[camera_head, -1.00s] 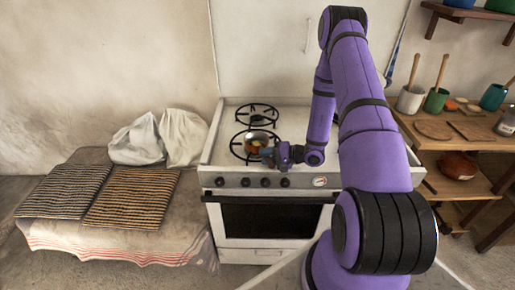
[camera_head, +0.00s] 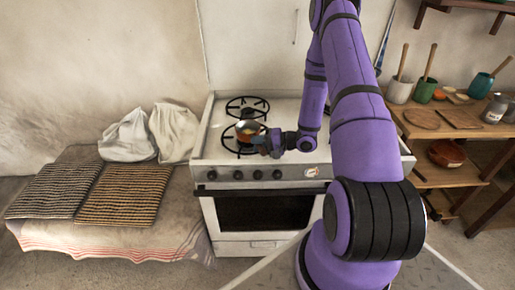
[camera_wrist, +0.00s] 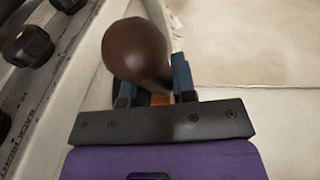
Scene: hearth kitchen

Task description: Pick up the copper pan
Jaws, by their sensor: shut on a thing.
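The copper pan (camera_head: 250,130) is over the front burner of the stove, with something orange and green inside it. It looks slightly above the burner grate, but the gap is hard to judge. My gripper (camera_head: 270,143) is at the pan's near right side and is shut on its handle. The pan's bowl is hidden in that view.
The white stove (camera_head: 204,145) has a free back burner (camera_head: 244,105) and knobs along its front. Striped mats (camera_head: 125,195) and white sacks (camera_head: 173,132) lie on the bench at left. Wooden shelves (camera_head: 478,128) with cups and boards stand at right.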

